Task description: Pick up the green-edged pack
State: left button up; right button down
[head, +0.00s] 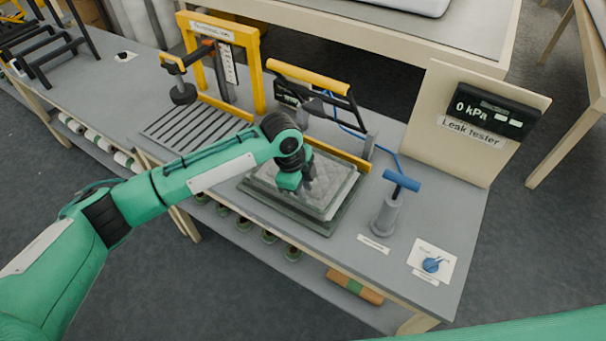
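A pale grey quilted pack (340,190) lies flat on a dark grey-green plate (322,228) in the middle of the bench, in front of the yellow-handled sealer. My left arm reaches in from the left, and my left gripper (304,188) points down over the pack's left part. The gripper hides part of the pack; I cannot tell whether the fingers touch it or how far apart they are. A green edge is not clear on this pack. My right gripper is out of view; only a green piece of my arm shows at the bottom right.
The yellow-handled sealer (308,78) stands behind the pack, with a yellow press frame (222,60) to its left. A blue-handled pump (388,210) and a leak tester panel (480,118) stand right. A brown, green-banded parcel (354,287) lies on the lower shelf.

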pick_arm(q)
jog(key=w+a+r+m+y, duration=0.2)
jog(key=w+a+r+y, duration=0.1)
jog(key=w+a+r, duration=0.4)
notch_tip(320, 180, down, 8)
jog(key=p, duration=0.2)
jog(key=shift+f+p, duration=0.2)
jog(key=shift+p, duration=0.1)
jog(key=shift+f, duration=0.2)
jog(key=f+p, duration=0.2)
jog(key=f, duration=0.2)
jog(key=shift+s+p, duration=0.3)
jog(key=shift+p, duration=0.1)
jog(key=shift+f, duration=0.45)
jog(key=shift+c, duration=0.2)
grip_shut()
